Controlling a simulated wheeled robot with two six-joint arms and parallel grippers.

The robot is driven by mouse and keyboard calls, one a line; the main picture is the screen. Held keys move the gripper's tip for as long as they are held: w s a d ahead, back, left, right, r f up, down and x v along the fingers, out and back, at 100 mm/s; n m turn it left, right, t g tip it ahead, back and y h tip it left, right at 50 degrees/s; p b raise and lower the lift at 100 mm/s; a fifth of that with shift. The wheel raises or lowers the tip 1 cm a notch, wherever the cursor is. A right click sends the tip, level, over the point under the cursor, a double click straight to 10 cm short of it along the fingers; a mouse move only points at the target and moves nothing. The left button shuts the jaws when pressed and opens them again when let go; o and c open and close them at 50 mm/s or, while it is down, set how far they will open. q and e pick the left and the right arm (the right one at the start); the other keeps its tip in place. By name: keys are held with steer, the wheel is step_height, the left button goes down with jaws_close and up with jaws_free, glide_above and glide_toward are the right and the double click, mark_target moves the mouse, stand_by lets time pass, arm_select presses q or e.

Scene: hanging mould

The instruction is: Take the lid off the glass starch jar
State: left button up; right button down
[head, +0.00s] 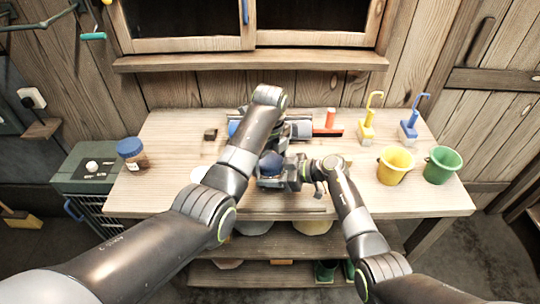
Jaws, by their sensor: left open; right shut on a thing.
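A jar with a dark blue lid (271,164) stands near the middle of the table, mostly hidden by my grippers; its contents cannot be made out. My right gripper (290,172) reaches in from the right and is shut on this jar at its side. My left arm arches over the table from the left. My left gripper (272,146) is open, close to the jar's lid; its fingers are partly hidden and I cannot tell whether they touch it. The lid appears to sit on the jar.
Another blue-lidded jar (131,153) with brown contents stands at the table's left. A yellow bucket (395,165), a green bucket (442,164), a yellow-handled tool (368,122) and a blue-handled tool (411,122) stand at the right. The front right of the table (420,200) is clear.

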arm_select(q)
steer(key=shift+c, duration=0.5)
steer(key=c, duration=0.9)
steer(key=n, duration=0.6)
steer(key=shift+n, duration=0.3)
steer(key=n, duration=0.6)
steer(key=shift+n, duration=0.3)
steer(key=o, duration=1.1)
